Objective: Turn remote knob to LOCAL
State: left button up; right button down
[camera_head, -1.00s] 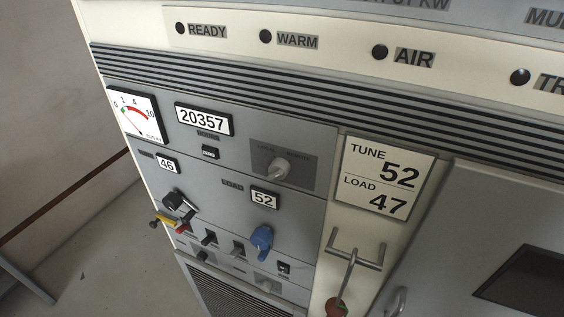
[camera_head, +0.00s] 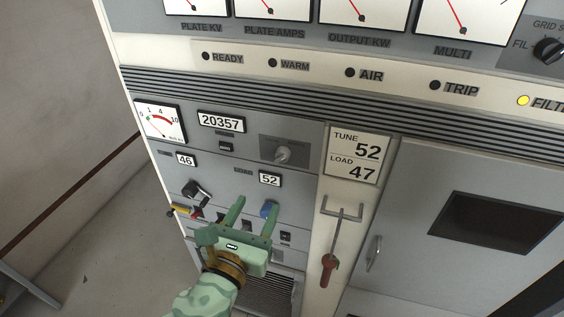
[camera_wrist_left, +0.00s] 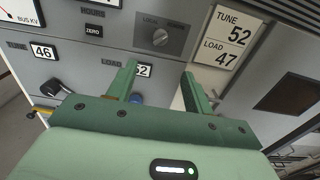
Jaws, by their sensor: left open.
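The remote knob (camera_head: 283,154) is a small light-grey knob on a darker grey plate (camera_head: 270,141), below the vent slats and left of the TUNE/LOAD card. In the left wrist view the knob (camera_wrist_left: 160,38) shows beyond the fingers, with faint LOCAL and REMOTE lettering above it. Its pointer direction is too small to tell surely. My green left gripper (camera_head: 254,212) is open and empty, below the knob and apart from it, in front of the lower control panel. Its two fingers (camera_wrist_left: 160,80) point up toward the panel. My right gripper is not in view.
A blue knob (camera_head: 269,209) is close behind the left fingers. A black crank (camera_head: 196,191) and small switches lie left of them. A red-ended handle (camera_head: 328,268) hangs at the right. The TUNE/LOAD card (camera_head: 355,155) is right of the knob. The panel face around the knob is clear.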

pick_arm(q)
send_near(282, 156)
jog(key=w, duration=0.2)
jog(key=f+x, duration=0.1)
jog(key=x, duration=0.6)
jog(key=shift+d+p, duration=0.15)
jog(key=shift+p, duration=0.3)
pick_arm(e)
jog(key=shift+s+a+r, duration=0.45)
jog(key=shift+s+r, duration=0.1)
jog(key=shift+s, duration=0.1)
pick_arm(q)
jog(key=shift+f, duration=0.1)
jog(key=c, duration=1)
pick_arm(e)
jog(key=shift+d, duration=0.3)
